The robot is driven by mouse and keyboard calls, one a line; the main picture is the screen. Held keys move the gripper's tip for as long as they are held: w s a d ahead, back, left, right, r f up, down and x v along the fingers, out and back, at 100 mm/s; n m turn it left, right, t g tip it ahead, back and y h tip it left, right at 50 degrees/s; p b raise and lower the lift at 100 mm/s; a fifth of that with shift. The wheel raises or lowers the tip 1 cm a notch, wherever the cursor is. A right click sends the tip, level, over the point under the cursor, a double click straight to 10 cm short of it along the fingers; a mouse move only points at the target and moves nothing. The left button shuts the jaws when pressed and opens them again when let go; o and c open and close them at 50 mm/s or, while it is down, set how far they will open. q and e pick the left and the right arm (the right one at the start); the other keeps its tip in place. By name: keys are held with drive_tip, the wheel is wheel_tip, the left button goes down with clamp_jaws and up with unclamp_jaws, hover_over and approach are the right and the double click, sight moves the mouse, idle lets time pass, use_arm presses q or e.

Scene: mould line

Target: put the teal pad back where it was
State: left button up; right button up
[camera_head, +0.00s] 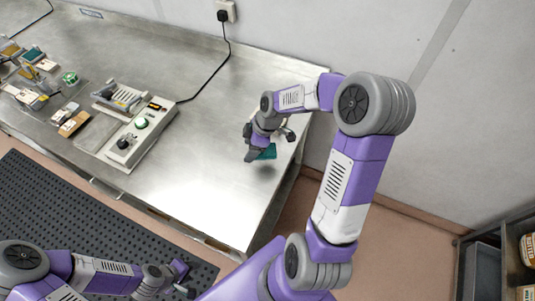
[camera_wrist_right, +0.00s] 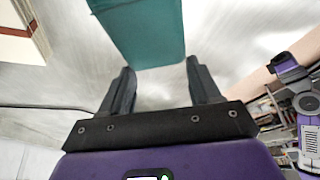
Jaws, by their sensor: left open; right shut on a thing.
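The teal pad (camera_head: 267,152) is in my right gripper (camera_head: 256,153), over the right part of the steel bench. In the right wrist view the teal pad (camera_wrist_right: 140,35) sticks out beyond the fingertips of my right gripper (camera_wrist_right: 160,72), which is shut on its near end. A gap between pad and bench is hard to judge. My left gripper (camera_head: 182,278) is open and empty, low in front of the bench over the dark floor mat. A small teal item (camera_head: 32,53) also lies at the far left of the bench.
The steel bench (camera_head: 205,175) is bare around the right gripper. A control box (camera_head: 140,135) with a green button stands left of it, beside a metal device (camera_head: 118,97). A black cable (camera_head: 213,77) runs to a wall socket. Several small items crowd the left end.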

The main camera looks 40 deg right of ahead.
sight(259, 163)
drive_tip(key=r+n, duration=0.1)
drive_tip(key=d+n+g, duration=0.1)
drive_tip(key=n, duration=0.1)
drive_tip(key=s+r+n+p, duration=0.1)
drive_tip(key=n, duration=0.1)
drive_tip(key=shift+d+r+g+y, duration=0.3)
drive_tip(key=shift+g+y, duration=0.1)
drive_tip(key=shift+d+r+n+g, duration=0.15)
drive_tip(key=shift+r+n+g, duration=0.3)
drive_tip(key=shift+n, duration=0.65)
drive_tip(key=shift+s+f, duration=0.1)
drive_tip(key=shift+f, duration=0.15)
drive_tip(key=shift+n, duration=0.3)
wheel_tip(259, 163, down, 9)
drive_tip(key=shift+f, duration=0.1)
drive_tip(key=shift+f, duration=0.1)
drive_tip(key=o, duration=1.4)
drive_tip(key=shift+b, duration=0.3)
drive_tip(key=p+v, duration=0.1)
drive_tip(key=v, duration=1.1)
drive_tip(key=shift+d, duration=0.1)
